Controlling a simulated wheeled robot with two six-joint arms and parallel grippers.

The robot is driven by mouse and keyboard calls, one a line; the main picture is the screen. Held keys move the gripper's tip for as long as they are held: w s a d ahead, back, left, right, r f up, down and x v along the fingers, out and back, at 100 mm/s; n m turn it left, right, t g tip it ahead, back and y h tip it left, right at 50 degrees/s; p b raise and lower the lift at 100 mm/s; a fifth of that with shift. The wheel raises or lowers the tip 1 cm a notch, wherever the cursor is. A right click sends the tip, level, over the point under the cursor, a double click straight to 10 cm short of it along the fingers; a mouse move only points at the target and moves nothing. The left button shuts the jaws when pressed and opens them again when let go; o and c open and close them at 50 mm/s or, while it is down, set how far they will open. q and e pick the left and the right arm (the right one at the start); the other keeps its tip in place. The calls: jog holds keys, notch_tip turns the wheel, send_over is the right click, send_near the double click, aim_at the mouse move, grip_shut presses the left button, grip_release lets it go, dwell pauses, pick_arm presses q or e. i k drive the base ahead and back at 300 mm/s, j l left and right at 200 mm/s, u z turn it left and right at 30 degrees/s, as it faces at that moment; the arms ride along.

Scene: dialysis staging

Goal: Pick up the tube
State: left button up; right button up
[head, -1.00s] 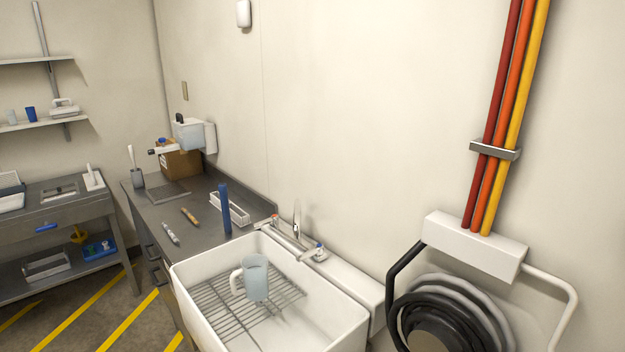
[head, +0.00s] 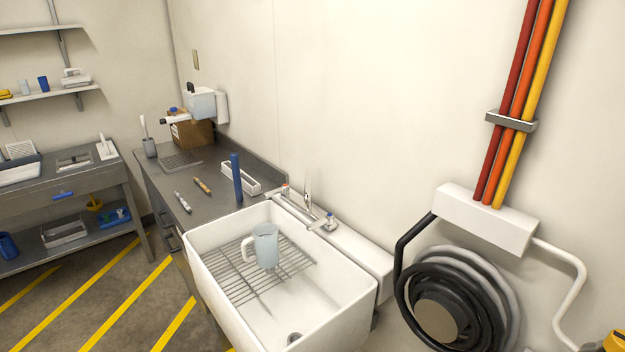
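A blue upright tube (head: 237,178) stands on the grey counter (head: 215,205), near the back left corner of the sink. It is beside a white rack-like tray (head: 254,180). A white-and-grey pen-like item (head: 183,201) and a tan one (head: 202,185) lie flat on the counter to its left. Neither of my grippers shows in the head view.
A white sink (head: 340,312) holds a wire grid and a pale blue mug (head: 265,246). A cardboard box (head: 192,132) stands at the counter's back. A black hose reel (head: 440,310) hangs at right. The striped floor (head: 95,300) at left is clear.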

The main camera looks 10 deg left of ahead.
aim_at(197, 178)
jog(key=i+j, duration=0.2)
jog(key=j, duration=0.25)
jog(key=i+j, duration=0.15)
jog(key=j, duration=0.25)
jog(key=i+j+u, duration=0.1)
jog(key=j, duration=0.35)
jog(key=i+j, duration=0.25)
jog(key=j, duration=0.15)
jog(key=i+j, duration=0.2)
jog(key=j, duration=0.25)
jog(key=i+j+u, duration=0.1)
jog(key=j, duration=0.3)
jog(key=i+j, duration=0.5)
jog(key=j, duration=0.3)
jog(key=i+j+z, duration=0.1)
jog(key=j, duration=0.25)
jog(key=i+j+z, duration=0.1)
jog(key=j, duration=0.25)
